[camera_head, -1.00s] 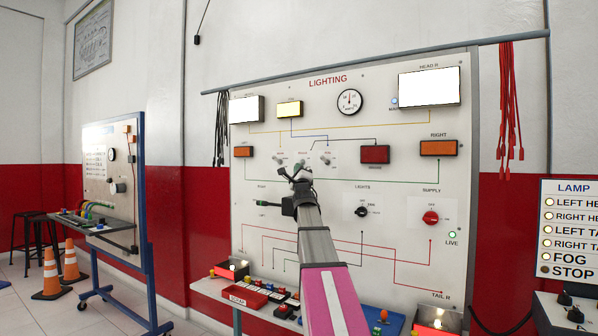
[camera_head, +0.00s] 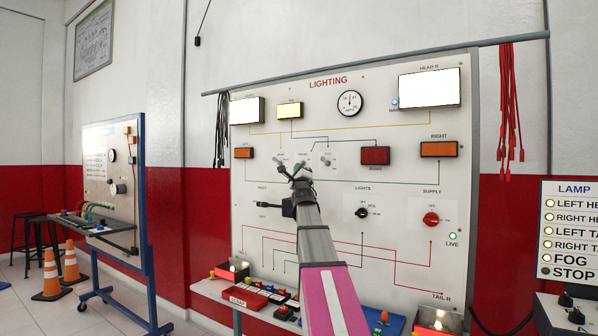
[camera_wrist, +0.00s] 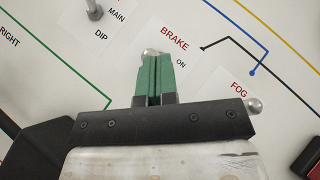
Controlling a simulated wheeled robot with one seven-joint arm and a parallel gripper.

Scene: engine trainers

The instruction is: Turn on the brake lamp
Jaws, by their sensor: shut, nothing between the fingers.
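The brake lamp (camera_head: 375,155) is a dark red rectangle on the white LIGHTING board (camera_head: 400,200) and looks unlit. In the wrist view, the BRAKE label (camera_wrist: 174,39) and its ON mark lie just beyond my gripper (camera_wrist: 154,58). Its green fingers are shut with nothing between them. The rounded metal tip of the brake switch (camera_wrist: 150,51) shows right at the fingertips, mostly hidden behind them. I cannot tell whether they touch or which way the lever leans. In the head view my gripper (camera_head: 300,170) is at the row of toggle switches.
The dip switch (camera_wrist: 95,10) and fog switch (camera_wrist: 254,104) flank the brake switch. On the lamp panel (camera_head: 580,230), STOP is dark and the other visible indicators are lit. A lower shelf holds a red tray (camera_head: 246,297) and small parts.

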